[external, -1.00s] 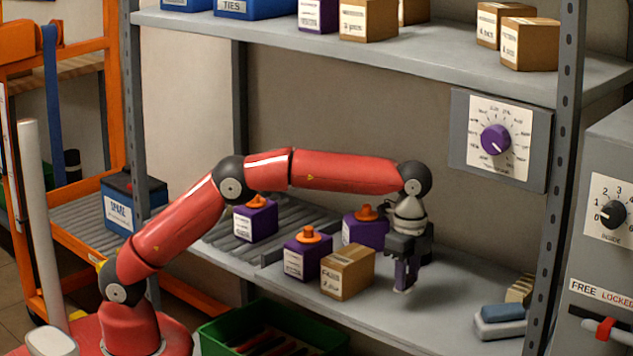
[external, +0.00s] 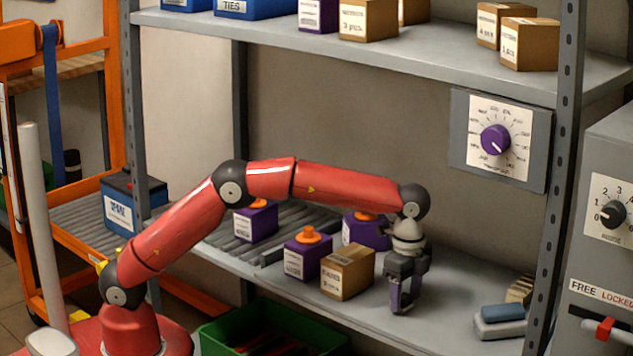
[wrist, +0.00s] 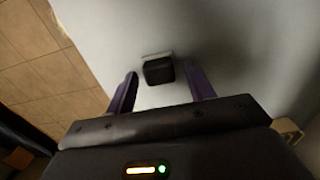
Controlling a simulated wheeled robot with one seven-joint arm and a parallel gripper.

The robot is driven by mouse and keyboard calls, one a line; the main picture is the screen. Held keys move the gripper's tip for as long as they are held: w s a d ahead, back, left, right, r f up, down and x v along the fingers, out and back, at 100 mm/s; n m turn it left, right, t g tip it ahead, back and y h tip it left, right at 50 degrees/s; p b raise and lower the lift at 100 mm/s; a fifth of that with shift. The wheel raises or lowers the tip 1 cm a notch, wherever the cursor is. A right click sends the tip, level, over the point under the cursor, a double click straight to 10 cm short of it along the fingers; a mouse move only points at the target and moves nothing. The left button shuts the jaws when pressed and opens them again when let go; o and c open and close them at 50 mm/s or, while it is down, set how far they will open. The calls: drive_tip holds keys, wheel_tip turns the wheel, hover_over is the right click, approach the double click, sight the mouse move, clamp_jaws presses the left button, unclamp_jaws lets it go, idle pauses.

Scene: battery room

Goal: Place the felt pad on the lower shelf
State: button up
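A small dark block with a pale strip along one side, which looks like the felt pad (wrist: 158,70), shows between my fingertips in the wrist view. There is a visible gap on each side of it. It is hard to make out in the external view. My gripper (external: 403,307) points down with its purple fingers spread, low over the front part of the lower shelf (external: 455,290). In the wrist view the fingers of my gripper (wrist: 160,75) are apart. Whether the pad rests fully on the shelf is hard to tell.
A cardboard box (external: 347,273) stands just left of my gripper, with purple boxes (external: 308,260) beside and behind it. A blue-topped grey block (external: 500,320) lies to the right near a shelf post (external: 556,200). The shelf between is clear. A green bin (external: 220,335) is below.

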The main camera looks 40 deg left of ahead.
sight(406, 296)
wheel_tip(406, 296, up, 11)
drive_tip(key=p, duration=0.2)
drive_tip(key=w+a+r+n+t, duration=0.1)
drive_tip(key=w+a+r+n, duration=0.1)
drive_tip(key=a+r, duration=0.35)
drive_tip(key=w+a+r+n, duration=0.2)
drive_tip(key=a, duration=0.7)
drive_tip(key=s+a+r+n+t+h, duration=0.15)
drive_tip(key=a+n, duration=0.35)
drive_tip(key=a, duration=1.1)
drive_tip(key=s+a+f+n+t, duration=0.1)
drive_tip(key=s+a+f+n, duration=0.3)
drive_tip(key=s+a, duration=0.4)
drive_tip(key=s+a+f+n+t+y, duration=0.1)
drive_tip(key=s+a+f+n, duration=0.4)
drive_tip(key=a, duration=0.7)
drive_tip(key=s+f+t, duration=0.1)
drive_tip(key=s+f, duration=0.1)
drive_tip(key=s, duration=0.2)
drive_tip(key=shift+s, duration=0.3)
